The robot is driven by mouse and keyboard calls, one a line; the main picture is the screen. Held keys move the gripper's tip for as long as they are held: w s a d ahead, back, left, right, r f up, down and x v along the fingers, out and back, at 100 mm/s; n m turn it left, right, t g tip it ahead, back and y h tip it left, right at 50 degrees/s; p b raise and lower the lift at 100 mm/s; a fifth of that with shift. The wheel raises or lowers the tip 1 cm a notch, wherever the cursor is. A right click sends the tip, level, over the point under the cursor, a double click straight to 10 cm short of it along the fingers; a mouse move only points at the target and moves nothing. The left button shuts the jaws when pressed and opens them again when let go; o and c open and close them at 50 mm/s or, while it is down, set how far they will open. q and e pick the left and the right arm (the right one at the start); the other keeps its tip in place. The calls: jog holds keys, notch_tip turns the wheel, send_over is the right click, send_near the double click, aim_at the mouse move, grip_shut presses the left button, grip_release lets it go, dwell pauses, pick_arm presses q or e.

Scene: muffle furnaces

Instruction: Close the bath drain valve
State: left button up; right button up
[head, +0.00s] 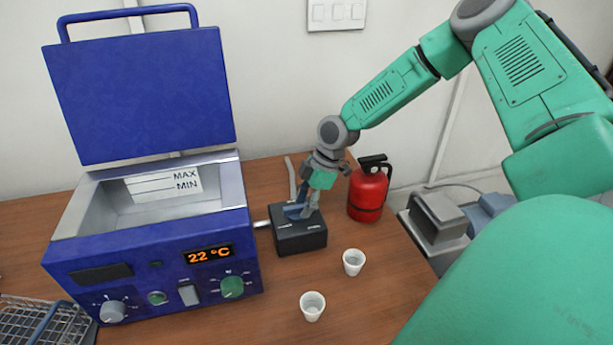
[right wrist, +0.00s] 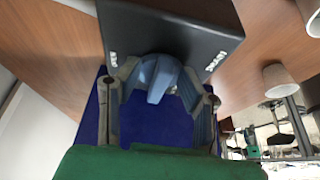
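A black valve box (head: 300,238) with a blue handle (head: 297,212) on top stands at the right side of the blue bath (head: 160,265). A short pipe joins box and bath. My right gripper (head: 308,200) is down at the handle. In the right wrist view the blue handle (right wrist: 156,76) lies between the two fingers of the right gripper (right wrist: 158,82), with a fingertip close on each side. Whether the fingers press on it cannot be told. White lettering shows on the box (right wrist: 185,30), too blurred to read. My left gripper is not in view.
The bath's lid (head: 140,95) is raised; its display reads 22 °C. A red extinguisher (head: 368,190) stands right of the gripper. Two white cups (head: 312,306) (head: 354,262) stand in front of the valve box. A wire basket (head: 45,322) lies at lower left.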

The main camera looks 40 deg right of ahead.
jog(key=v, duration=1.1)
jog(key=shift+d+r, duration=0.25)
jog(key=shift+r, duration=0.1)
jog(key=shift+f, duration=0.1)
